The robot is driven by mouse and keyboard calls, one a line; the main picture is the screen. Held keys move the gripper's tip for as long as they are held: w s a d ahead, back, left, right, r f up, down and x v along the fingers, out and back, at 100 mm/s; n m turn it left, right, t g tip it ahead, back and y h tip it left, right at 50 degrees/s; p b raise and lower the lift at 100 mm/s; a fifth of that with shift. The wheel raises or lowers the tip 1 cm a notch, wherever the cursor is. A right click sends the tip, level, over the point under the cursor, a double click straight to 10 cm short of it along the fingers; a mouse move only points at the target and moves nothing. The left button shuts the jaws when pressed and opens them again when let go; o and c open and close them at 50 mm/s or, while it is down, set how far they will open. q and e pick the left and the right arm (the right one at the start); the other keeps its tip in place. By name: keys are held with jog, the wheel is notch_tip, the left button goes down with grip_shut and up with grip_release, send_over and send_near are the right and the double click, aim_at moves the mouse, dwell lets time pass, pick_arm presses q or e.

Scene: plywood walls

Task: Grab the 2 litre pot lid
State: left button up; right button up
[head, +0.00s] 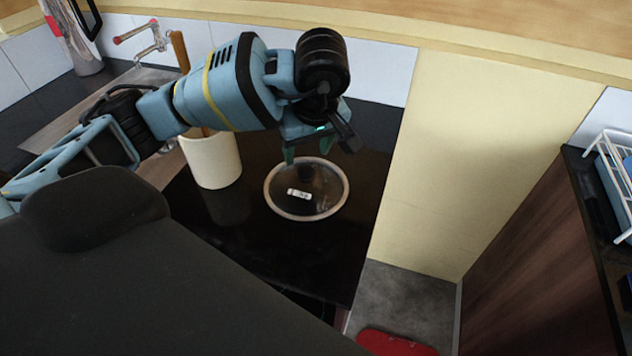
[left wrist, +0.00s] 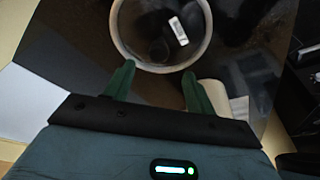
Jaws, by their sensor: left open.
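The pot lid (head: 325,200) is a round glass disc with a light rim and a white label. It lies on the black counter, and a dark knob shows near its far side. My left gripper (head: 304,154) is above the lid's far edge, open, with green fingers pointing down. In the left wrist view the lid (left wrist: 190,55) lies beyond the two fingertips (left wrist: 156,68), with its near rim between and just past them. Nothing is between the fingers that I can make out. My right gripper is in neither view.
A white utensil crock (head: 212,160) with wooden handles stands left of the lid, close to my left arm. A tap (head: 152,40) and sink are at the back left. The counter (head: 300,250) in front of the lid is clear. A white rack (head: 612,165) stands at the right.

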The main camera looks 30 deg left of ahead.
aim_at(306, 169)
pick_arm(q)
jog(key=shift+x, duration=3.95)
jog(key=shift+d, duration=0.15)
jog(key=shift+c, duration=0.4)
grip_shut()
jog(key=shift+w+r, duration=0.1)
